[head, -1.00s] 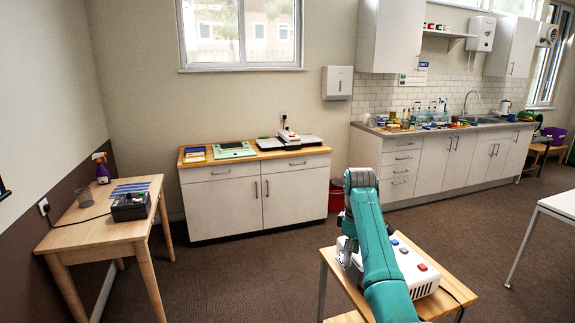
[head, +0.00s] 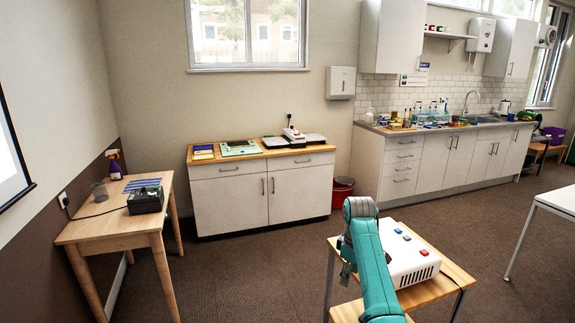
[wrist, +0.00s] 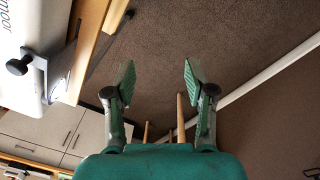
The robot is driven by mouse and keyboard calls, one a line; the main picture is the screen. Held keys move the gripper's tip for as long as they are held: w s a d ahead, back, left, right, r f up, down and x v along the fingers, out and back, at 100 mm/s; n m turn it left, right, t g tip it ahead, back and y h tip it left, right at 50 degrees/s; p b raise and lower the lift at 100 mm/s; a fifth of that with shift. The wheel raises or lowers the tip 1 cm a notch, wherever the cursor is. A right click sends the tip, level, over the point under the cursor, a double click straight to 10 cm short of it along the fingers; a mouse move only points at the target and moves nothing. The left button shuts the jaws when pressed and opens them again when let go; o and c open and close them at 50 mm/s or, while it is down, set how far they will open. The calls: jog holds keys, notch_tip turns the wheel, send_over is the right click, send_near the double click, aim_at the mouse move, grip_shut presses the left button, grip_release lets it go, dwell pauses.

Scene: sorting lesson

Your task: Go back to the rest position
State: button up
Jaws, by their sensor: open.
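My gripper (wrist: 155,85) shows in the wrist view with its two green-padded fingers spread apart and nothing between them. Behind the fingers is brown carpet. In the head view my teal arm stands in front of a small wooden table, and the gripper itself is mostly hidden behind the arm. A white box (head: 412,262) with coloured buttons on top sits on this small table (head: 448,288), just right of my arm. In the wrist view the edge of a white device with a black knob (wrist: 17,67) is at the upper left, beside the gripper.
A wooden table (head: 88,230) at left holds a dark box (head: 146,200), a cup (head: 99,191) and a spray bottle (head: 115,166). A white cabinet (head: 230,203) stands at the back wall, with a red bin (head: 342,190) beside it. Carpet between them is clear.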

jog(key=s+f+m+t, duration=0.15)
jog(key=s+f, duration=0.35)
jog(key=f, duration=0.6)
jog(key=s+f+m+t, duration=0.15)
jog(key=s+f, duration=0.25)
jog(key=f, duration=0.8)
jog(key=s+f+m+t, duration=0.1)
jog(key=s+f, duration=0.3)
jog(key=s, duration=0.3)
jog(key=s+f+t, duration=0.1)
jog(key=s+f, duration=0.2)
jog(key=s, duration=0.4)
jog(key=s+f+m+t, duration=0.1)
jog(key=s+f+t, duration=0.1)
jog(key=s+f, duration=0.35)
jog(key=s+r+m+t, duration=0.15)
jog(key=s+r, duration=0.35)
jog(key=s, duration=0.6)
jog(key=s+r+m+t, duration=0.15)
jog(key=s+r, duration=0.25)
jog(key=s, duration=0.8)
jog(key=s+r+m+t, duration=0.1)
jog(key=s+r+t, duration=0.1)
jog(key=s+r, duration=0.5)
jog(key=s+r+m+t, duration=0.1)
jog(key=s+r, duration=0.6)
jog(key=r, duration=0.8)
jog(key=shift+s+r+m+t, duration=0.15)
jog(key=shift+s+m+t, duration=0.15)
jog(key=shift+s+t, duration=0.15)
